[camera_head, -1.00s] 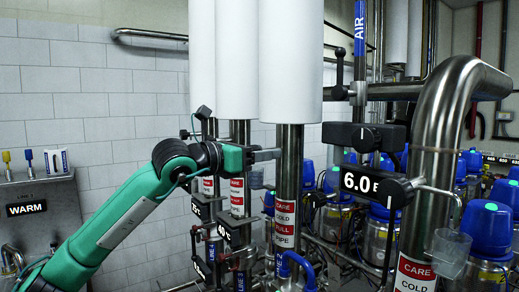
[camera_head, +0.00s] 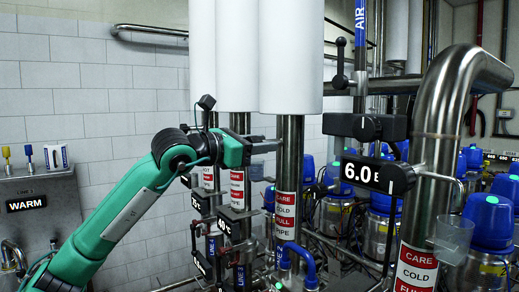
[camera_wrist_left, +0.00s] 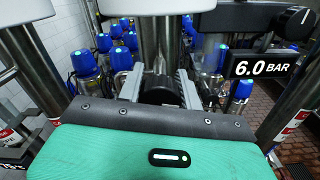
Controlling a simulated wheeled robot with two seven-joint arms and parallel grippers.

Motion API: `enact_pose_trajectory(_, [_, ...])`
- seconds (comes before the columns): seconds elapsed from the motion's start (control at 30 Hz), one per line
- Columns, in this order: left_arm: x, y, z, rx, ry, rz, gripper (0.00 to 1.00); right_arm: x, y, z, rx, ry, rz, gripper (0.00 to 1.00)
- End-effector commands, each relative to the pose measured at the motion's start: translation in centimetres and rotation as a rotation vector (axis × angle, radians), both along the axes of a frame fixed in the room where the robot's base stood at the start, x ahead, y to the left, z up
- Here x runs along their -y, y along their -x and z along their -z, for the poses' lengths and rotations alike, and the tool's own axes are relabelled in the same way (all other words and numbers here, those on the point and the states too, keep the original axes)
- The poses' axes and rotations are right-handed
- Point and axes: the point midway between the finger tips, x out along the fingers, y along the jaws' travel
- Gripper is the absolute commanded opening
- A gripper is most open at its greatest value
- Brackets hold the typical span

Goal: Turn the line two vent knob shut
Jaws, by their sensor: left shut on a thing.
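My left gripper (camera_head: 268,147) reaches in from the left at the upright steel pipes, under the white sleeves. In the left wrist view its two grey fingers (camera_wrist_left: 159,88) stand on either side of a black round knob-like part (camera_wrist_left: 158,91) in front of a steel pipe, and are shut on it. I cannot read a label on that part, so I cannot tell which line it belongs to. In the head view the gripper hides it. My right gripper is not in view.
Steel pipes with red and white labels (camera_head: 285,215) stand close around the gripper. To the right are a black valve box (camera_head: 345,125), a "6.0 BAR" display (camera_head: 365,175) and a thick bent pipe (camera_head: 432,150). Several blue-topped valves (camera_head: 490,222) fill the back. The tiled wall (camera_head: 100,100) is at left.

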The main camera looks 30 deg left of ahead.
Motion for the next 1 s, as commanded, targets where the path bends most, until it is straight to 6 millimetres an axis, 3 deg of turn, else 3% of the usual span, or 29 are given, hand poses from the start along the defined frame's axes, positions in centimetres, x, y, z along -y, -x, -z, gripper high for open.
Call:
enact_pose_trajectory(0.4, [0.1, 0.1, 0.1, 0.153, -0.359, 0.000, 0.13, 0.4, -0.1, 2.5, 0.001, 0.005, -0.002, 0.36])
enact_pose_trajectory(1.0, [0.1, 0.1, 0.1, 0.369, -0.884, -0.001, 0.13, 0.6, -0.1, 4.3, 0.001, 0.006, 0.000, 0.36])
